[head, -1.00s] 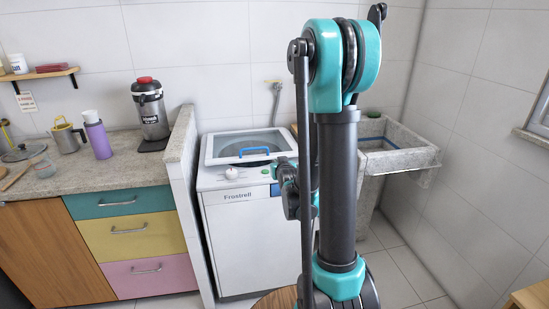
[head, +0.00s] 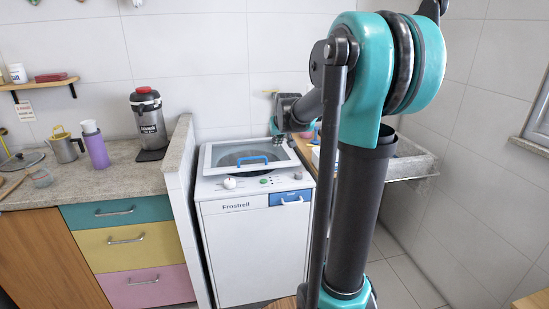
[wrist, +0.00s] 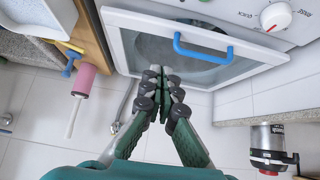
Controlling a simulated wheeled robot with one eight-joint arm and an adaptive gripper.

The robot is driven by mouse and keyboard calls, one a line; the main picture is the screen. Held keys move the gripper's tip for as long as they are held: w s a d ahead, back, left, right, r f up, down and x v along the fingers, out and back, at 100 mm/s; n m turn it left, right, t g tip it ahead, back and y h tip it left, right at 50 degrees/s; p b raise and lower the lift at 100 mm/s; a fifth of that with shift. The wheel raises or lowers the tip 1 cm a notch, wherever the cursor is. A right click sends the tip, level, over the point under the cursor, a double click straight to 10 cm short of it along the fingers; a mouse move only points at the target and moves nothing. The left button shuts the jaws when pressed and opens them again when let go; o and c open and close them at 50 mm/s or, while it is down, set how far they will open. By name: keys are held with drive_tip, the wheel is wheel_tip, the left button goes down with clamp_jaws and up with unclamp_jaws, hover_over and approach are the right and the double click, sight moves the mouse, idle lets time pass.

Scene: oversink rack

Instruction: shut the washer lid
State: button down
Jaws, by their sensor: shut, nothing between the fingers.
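The white washer (head: 250,245) stands in the middle of the head view. Its lid (head: 207,158) has a pale frame, a window and a blue handle (head: 252,160). The lid looks low over the top, but I cannot tell whether it is fully down. In the wrist view the lid frame (wrist: 118,40) and blue handle (wrist: 203,50) lie ahead of the fingers. My gripper (head: 277,138) is at the lid's back right in the head view. In the wrist view my gripper (wrist: 164,76) is shut and empty, its tips by the lid's edge; contact is unclear.
A low tiled wall (head: 180,150) and a stone counter (head: 110,180) stand left of the washer. A black-and-steel flask (head: 149,120) and purple bottle (head: 95,148) are on the counter. A stone sink (head: 415,160) is at right. A pink cylinder (wrist: 83,82) shows in the wrist view.

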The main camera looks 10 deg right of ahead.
hover_over(273, 163)
drive_tip(key=s, duration=0.3)
wheel_tip(273, 163, down, 7)
wheel_tip(273, 163, down, 4)
drive_tip(key=shift+a+r, duration=0.1)
drive_tip(key=shift+r, duration=0.1)
drive_tip(key=shift+f, duration=0.45)
drive_tip(key=shift+s+f+t, duration=0.15)
drive_tip(key=shift+f+t, duration=0.1)
drive_tip(key=shift+f, duration=0.7)
drive_tip(key=shift+s+f+t, duration=0.1)
drive_tip(key=shift+f+t, duration=0.15)
drive_tip(key=shift+f, duration=0.7)
drive_tip(key=shift+s+f, duration=0.35)
